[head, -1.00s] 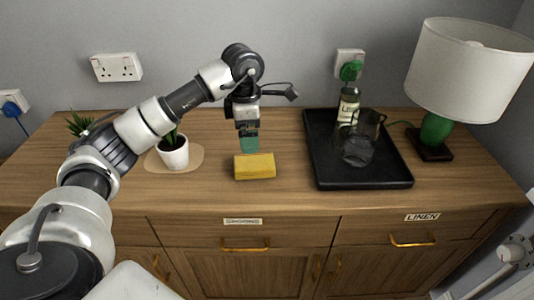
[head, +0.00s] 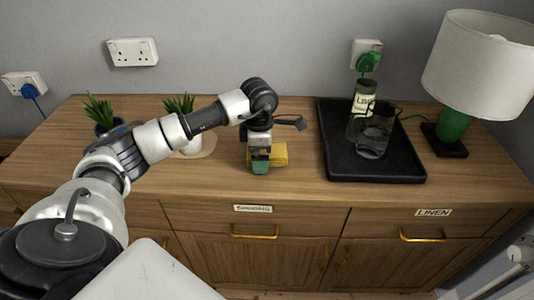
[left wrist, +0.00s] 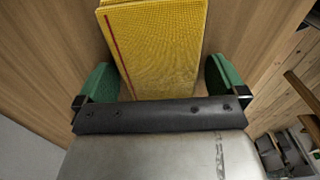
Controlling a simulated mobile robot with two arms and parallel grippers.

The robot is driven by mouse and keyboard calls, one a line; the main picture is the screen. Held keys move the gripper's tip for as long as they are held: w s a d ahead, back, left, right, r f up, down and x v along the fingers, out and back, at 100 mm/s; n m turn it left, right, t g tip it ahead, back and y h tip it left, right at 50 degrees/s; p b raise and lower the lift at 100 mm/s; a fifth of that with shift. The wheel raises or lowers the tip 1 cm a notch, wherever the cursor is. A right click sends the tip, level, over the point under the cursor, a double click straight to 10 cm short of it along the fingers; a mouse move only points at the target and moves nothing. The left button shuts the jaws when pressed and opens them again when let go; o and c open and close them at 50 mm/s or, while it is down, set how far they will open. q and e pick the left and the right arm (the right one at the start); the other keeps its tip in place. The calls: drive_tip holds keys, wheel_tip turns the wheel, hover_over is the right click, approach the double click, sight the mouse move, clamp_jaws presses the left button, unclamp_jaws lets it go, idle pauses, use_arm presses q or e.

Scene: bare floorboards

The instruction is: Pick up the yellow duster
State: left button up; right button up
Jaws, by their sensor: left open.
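The yellow duster (head: 281,154) is a yellow block lying on the wooden sideboard top, partly hidden behind my left gripper in the head view. My left gripper (head: 260,168) points down at its near left side. In the left wrist view the duster (left wrist: 155,45) has a dark red line along one side. There, the green fingertips of my left gripper (left wrist: 160,88) are apart, with the duster's near end between them and gaps on both sides. I cannot tell whether either finger touches it. My right gripper is not in view.
A black tray (head: 400,170) with a bottle (head: 361,108) and a glass jug (head: 374,138) stands to the right. A lamp (head: 478,62) stands at the far right. Potted plants (head: 188,143) are on the left. The sideboard's front edge is close.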

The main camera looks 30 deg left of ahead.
use_arm(q)
drive_tip(key=c, duration=1)
drive_tip(key=shift+r, duration=0.1)
drive_tip(key=shift+r, duration=0.45)
drive_tip(key=r, duration=0.2)
drive_tip(key=d+r, duration=0.1)
drive_tip(key=shift+w+d+r, duration=0.1)
drive_tip(key=shift+w+r, duration=0.1)
drive_tip(key=shift+r, duration=0.2)
drive_tip(key=w+d+r, duration=0.3)
drive_tip(key=d+r, duration=0.3)
drive_tip(key=d, duration=0.4)
drive_tip(key=shift+r, duration=0.1)
